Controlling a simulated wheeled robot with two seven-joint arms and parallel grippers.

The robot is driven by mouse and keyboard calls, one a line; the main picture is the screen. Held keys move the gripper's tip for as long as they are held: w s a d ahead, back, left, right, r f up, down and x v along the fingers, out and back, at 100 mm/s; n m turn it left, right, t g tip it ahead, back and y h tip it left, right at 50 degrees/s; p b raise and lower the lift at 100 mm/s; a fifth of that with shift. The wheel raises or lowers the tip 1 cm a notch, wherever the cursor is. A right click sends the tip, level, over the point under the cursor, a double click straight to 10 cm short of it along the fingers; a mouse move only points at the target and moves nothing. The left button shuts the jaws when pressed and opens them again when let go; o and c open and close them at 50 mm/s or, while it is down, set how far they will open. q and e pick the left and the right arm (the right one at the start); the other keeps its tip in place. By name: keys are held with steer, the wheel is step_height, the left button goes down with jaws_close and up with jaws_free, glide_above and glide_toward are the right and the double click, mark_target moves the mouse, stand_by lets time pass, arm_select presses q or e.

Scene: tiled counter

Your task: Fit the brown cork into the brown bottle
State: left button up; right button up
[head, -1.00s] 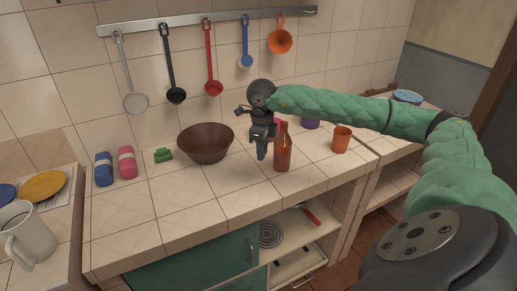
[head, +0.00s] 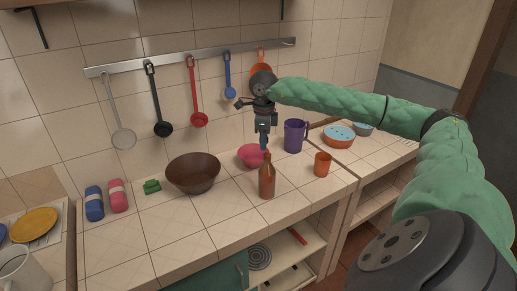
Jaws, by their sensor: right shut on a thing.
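The brown bottle (head: 267,180) stands upright near the middle of the tiled counter. My right gripper (head: 264,145) points down from above, its fingertips at the bottle's mouth in the picture. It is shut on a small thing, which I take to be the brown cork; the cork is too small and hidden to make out. I cannot tell whether it touches the bottle's rim. My left gripper is not in view.
A brown bowl (head: 193,173) stands left of the bottle, a pink bowl (head: 250,155) just behind it. An orange cup (head: 322,164) and a purple jug (head: 295,136) stand to the right. Utensils hang from a wall rail (head: 190,57). The counter front is clear.

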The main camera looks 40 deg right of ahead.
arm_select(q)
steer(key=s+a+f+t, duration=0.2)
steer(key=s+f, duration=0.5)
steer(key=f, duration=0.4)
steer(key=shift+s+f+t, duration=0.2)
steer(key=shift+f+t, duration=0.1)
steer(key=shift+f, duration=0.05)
arm_select(e)
steer(key=shift+w+d+r+n, duration=0.1)
steer(key=shift+d+r+n, duration=0.35)
steer(key=shift+n, duration=1.55)
steer(key=shift+w+d+r+n, duration=0.1)
steer(key=shift+d+r+n, duration=0.3)
steer(key=shift+n, duration=1.6)
steer(key=shift+w+d+r+n, duration=0.1)
steer(key=shift+d+r+n, duration=0.3)
steer(key=shift+n, duration=1.6)
steer(key=shift+f, duration=0.1)
